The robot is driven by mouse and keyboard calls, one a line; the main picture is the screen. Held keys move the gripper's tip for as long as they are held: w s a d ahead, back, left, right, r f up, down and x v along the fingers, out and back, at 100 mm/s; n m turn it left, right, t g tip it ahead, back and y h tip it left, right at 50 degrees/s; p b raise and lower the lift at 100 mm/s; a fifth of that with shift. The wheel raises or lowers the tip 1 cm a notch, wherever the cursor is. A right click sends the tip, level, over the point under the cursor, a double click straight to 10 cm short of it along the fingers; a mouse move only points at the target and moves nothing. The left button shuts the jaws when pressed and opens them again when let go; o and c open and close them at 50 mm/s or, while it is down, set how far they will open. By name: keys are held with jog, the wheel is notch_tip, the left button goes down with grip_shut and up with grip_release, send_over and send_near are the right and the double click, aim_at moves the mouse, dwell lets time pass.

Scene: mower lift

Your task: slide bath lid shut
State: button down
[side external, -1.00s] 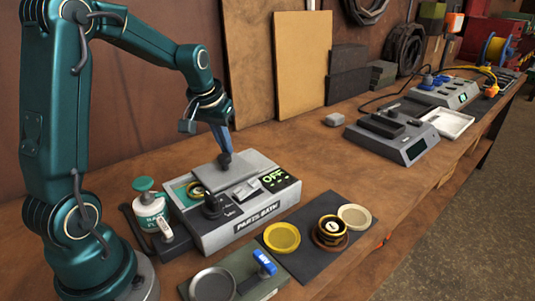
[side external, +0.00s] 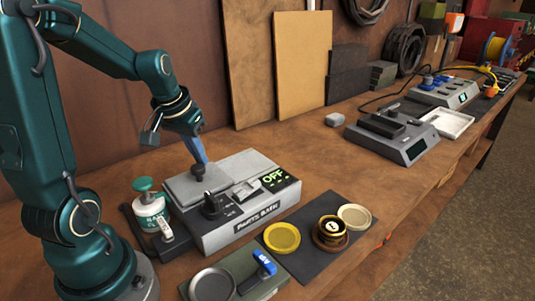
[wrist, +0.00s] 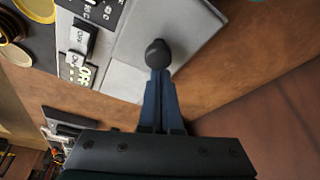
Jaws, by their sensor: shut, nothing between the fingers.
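The parts bath (side external: 238,230) is a grey box with switches and a green "OFF" display on its front panel. Its flat grey lid (side external: 183,188) lies over the left part of the top, and no opening shows there. The lid also fills the upper middle of the wrist view (wrist: 190,28). A dark round knob (wrist: 157,52) stands on the lid. My gripper (side external: 198,168) points down with its blue fingers together at the knob, touching or very near it. Nothing is between the fingers. In the wrist view the fingertips (wrist: 160,72) meet the knob's near edge.
A white and green bottle (side external: 150,208) stands left of the bath. A dark mat (side external: 296,256) with yellow and cream dishes lies in front. A tray with a round pan (side external: 212,284) is nearer. A grey device (side external: 392,138) stands back right; bench between is clear.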

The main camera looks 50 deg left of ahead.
aim_at(212, 166)
jog(key=shift+w+a+r, duration=0.1)
jog(key=shift+w+a, duration=0.2)
jog(key=shift+w, duration=0.3)
jog(key=shift+w+a+r, duration=0.1)
jog(key=shift+w+a, duration=0.2)
jog(key=shift+w, duration=0.25)
jog(key=shift+w+a+r, duration=0.1)
jog(key=shift+w+a, duration=0.2)
jog(key=shift+w, duration=0.3)
jog(key=v, duration=0.9)
jog(key=s+d+r+m+t, duration=0.1)
jog(key=s+d+r+m, duration=0.15)
jog(key=d, duration=0.65)
jog(key=s+d+f+m+t+h, duration=0.1)
jog(key=s+d+f+m, duration=0.2)
jog(key=s+d+f, duration=0.3)
jog(key=shift+s+d+h, duration=0.4)
jog(key=shift+d, duration=0.6)
jog(key=shift+f, duration=0.15)
